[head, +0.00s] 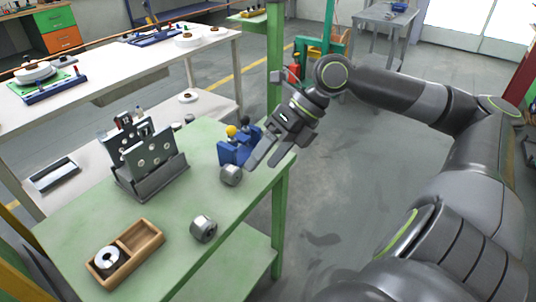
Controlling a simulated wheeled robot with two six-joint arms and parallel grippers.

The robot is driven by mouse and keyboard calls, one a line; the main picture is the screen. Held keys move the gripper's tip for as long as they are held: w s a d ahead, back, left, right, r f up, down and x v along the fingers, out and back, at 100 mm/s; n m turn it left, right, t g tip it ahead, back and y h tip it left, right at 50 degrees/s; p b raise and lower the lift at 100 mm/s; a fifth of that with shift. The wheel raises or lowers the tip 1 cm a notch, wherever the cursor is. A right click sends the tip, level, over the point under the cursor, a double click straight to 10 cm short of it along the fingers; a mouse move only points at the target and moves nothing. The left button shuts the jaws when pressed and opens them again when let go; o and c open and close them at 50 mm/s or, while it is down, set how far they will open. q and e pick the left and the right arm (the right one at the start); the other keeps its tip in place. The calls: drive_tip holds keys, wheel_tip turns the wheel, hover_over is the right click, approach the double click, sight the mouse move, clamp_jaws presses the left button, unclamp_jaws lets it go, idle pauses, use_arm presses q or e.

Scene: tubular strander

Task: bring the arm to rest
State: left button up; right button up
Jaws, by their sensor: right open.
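My right arm reaches in from the right side of the head view. Its gripper (262,158) points down and left over the right edge of the green table (190,262). The jaws are apart and nothing shows between them. A metal cylinder (231,175) stands on the table just left of the fingertips; I cannot tell whether they touch it. A blue device (233,152) with a yellow knob is just behind the fingertips. My left gripper is not in view.
A second metal cylinder (203,229) and a wooden tray (150,243) holding a metal ring lie nearer on the table. A grey rack with upright plates (152,174) stands behind them. A green post (274,60) rises behind the gripper. The floor (345,190) right of the table is clear.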

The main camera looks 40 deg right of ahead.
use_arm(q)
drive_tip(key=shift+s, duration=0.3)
